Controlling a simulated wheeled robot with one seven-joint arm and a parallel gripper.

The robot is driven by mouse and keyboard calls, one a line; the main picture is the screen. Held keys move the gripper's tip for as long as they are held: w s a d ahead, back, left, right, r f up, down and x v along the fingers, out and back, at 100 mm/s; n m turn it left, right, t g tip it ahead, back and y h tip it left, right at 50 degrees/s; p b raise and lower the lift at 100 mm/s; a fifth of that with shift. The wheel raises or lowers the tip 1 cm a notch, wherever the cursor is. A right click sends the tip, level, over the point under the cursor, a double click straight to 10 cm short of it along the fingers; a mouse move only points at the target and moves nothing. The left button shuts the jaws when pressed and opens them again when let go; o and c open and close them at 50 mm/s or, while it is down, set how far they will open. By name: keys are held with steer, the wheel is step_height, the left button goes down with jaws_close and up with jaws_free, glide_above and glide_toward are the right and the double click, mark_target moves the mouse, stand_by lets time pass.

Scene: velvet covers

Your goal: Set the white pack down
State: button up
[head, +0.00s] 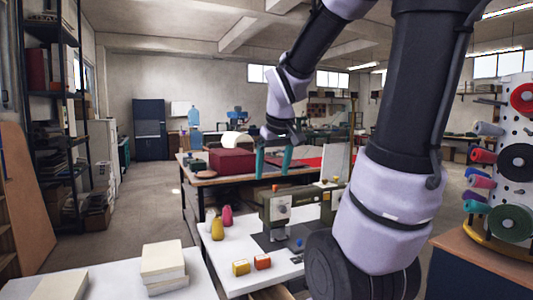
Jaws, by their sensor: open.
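My gripper (273,165) has two teal fingers pointing down and spread apart. It hangs in the upper middle of the head view, and I see nothing between the fingers. A cream-white block-shaped pack (163,257) lies on another pale block on the white table at lower left, well apart from my gripper. A second flat pale pack (62,287) lies to its left, cut off by the bottom edge. I cannot tell which of these is the white pack.
A sewing machine (290,205) stands on a white table, with yellow and pink thread cones (218,229) and small yellow and orange blocks (251,265) nearby. Behind is a workbench with a dark red box (230,161). A thread-spool rack (515,160) stands at right.

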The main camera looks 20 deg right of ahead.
steer(key=s+a+r+m+t+y, duration=0.2)
steer(key=s+a+r+m, duration=0.2)
steer(key=s, duration=0.5)
steer(key=shift+a+r+y, duration=0.4)
steer(key=shift+a+r, duration=0.5)
steer(key=shift+s, duration=0.1)
